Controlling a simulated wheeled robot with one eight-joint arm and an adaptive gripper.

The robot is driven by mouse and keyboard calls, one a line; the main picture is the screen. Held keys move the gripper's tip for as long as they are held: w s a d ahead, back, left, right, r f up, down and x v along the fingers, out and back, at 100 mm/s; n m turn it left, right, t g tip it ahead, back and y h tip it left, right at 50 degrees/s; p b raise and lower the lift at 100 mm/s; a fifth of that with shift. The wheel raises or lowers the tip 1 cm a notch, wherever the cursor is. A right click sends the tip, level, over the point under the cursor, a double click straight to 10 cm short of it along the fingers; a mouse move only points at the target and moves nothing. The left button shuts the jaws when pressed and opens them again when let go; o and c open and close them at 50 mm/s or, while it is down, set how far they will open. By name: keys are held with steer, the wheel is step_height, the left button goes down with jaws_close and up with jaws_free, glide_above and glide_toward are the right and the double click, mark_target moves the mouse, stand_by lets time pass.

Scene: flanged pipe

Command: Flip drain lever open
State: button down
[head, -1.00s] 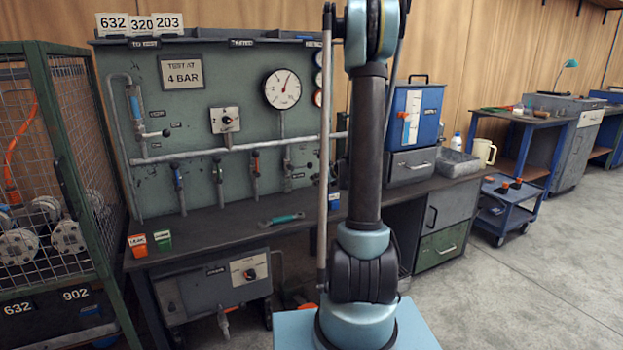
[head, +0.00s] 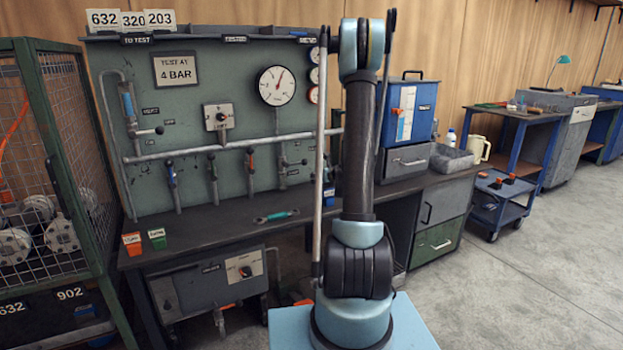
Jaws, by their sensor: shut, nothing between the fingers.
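A grey-green test panel (head: 240,110) stands on the bench behind my arm. Several small valve levers hang along its lower pipe, among them a blue-handled one (head: 171,174), a dark one (head: 212,172) and one with a reddish handle (head: 250,160). Another lever with a dark knob (head: 158,130) sticks out sideways from the upright pipe at the left. The labels are too small to read, so I cannot tell which is the drain lever. My arm rises in front of the panel's right side and hides part of it. My gripper is outside the view.
A mesh cage (head: 55,180) stands close at the left. A blue trolley (head: 500,205) stands at the right; the floor before it is clear.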

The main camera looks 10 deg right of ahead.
steer(key=x, duration=0.9)
steer(key=shift+f, duration=0.1)
steer(key=shift+w+d+r, duration=0.1)
steer(key=shift+w+r, duration=0.05)
steer(key=shift+r, duration=0.85)
steer(key=shift+w+d+r, duration=0.1)
steer(key=shift+w+r, duration=0.1)
steer(key=shift+r, duration=0.8)
steer(key=shift+d+r, duration=0.1)
steer(key=shift+r, duration=0.15)
